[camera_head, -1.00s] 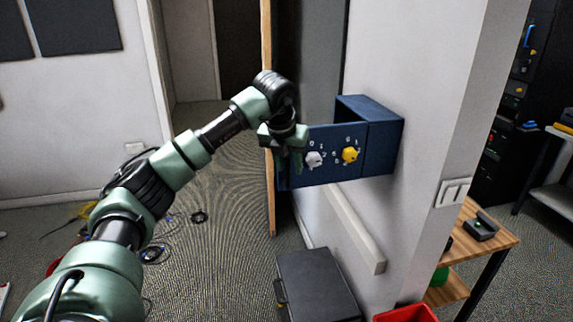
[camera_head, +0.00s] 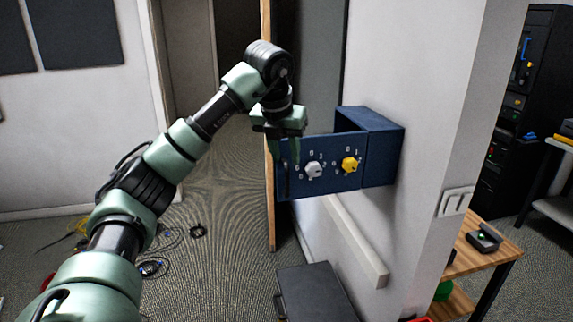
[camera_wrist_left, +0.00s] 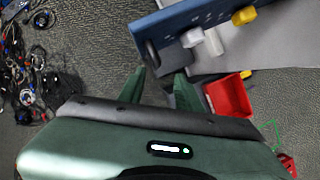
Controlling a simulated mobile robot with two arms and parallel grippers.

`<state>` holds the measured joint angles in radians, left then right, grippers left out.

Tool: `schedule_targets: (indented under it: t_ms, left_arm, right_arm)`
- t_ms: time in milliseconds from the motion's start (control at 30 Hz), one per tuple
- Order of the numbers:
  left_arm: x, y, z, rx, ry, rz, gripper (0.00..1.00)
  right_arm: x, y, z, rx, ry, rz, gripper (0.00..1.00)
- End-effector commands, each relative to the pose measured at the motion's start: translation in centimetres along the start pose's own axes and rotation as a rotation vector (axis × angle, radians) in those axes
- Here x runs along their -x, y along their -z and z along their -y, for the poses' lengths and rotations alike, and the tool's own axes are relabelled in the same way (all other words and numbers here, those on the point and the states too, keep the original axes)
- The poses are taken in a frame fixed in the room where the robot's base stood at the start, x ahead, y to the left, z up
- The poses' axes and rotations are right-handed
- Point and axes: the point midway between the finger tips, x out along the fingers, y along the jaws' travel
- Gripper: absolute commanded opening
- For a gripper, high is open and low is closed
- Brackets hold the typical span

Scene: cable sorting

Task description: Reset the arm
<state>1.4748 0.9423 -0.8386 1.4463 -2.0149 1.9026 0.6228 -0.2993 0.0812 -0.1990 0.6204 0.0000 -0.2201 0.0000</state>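My left arm (camera_head: 165,165) comes in from the lower left and bends down at the wrist. My left gripper (camera_head: 287,148) points down at the left end of a blue box's front panel. In the left wrist view the two green fingers (camera_wrist_left: 162,88) stand apart with nothing visible between them. The blue box (camera_head: 382,155) is mounted on the wall. Its front panel (camera_head: 330,180) reaches out left and carries a grey knob (camera_head: 314,170) and a yellow knob (camera_head: 350,164). I cannot tell whether the fingers touch the panel. My right gripper is not in view.
A wooden door edge (camera_head: 268,180) stands just left of the panel. A dark case (camera_head: 315,292) lies on the floor below. A red bin (camera_wrist_left: 230,97) shows in the left wrist view. Loose cables (camera_wrist_left: 25,65) lie on the floor. A wooden table (camera_head: 495,250) stands right.

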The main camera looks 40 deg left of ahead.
Motion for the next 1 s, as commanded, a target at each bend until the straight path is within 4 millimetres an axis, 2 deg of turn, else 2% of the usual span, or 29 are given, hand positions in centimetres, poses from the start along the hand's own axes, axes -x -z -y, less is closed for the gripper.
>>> schedule_targets:
  t_ms: [500,567,633,667,767,867,900,967,1000]
  left_arm:
    - [0.1,0.0,0.1,-0.001,0.001,0.000,0.34]
    - [-0.1,0.0,0.5,-0.008,0.010,0.001,0.34]
    - [-0.8,0.2,1.9,-0.035,0.046,0.005,0.34]
    - [-1.2,0.3,2.9,-0.053,0.072,0.008,0.34]
    - [-3.0,1.1,7.8,-0.133,0.206,0.022,0.34]
    - [-4.6,3.1,14.6,-0.219,0.411,0.036,0.34]
    - [-5.0,4.2,17.4,-0.246,0.506,0.041,0.34]
    - [-5.0,6.1,21.7,-0.273,0.658,0.045,0.34]
    - [-4.7,7.5,24.5,-0.280,0.767,0.048,0.34]
  right_arm:
    - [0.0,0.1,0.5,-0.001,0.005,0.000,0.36]
    - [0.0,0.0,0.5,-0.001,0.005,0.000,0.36]
    - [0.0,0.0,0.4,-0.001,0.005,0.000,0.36]
    - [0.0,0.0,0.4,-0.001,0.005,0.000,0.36]
    - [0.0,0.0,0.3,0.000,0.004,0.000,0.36]
    - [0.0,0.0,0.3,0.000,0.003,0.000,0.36]
    - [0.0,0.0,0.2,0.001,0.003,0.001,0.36]
    - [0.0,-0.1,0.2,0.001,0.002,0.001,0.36]
    - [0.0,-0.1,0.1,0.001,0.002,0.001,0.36]
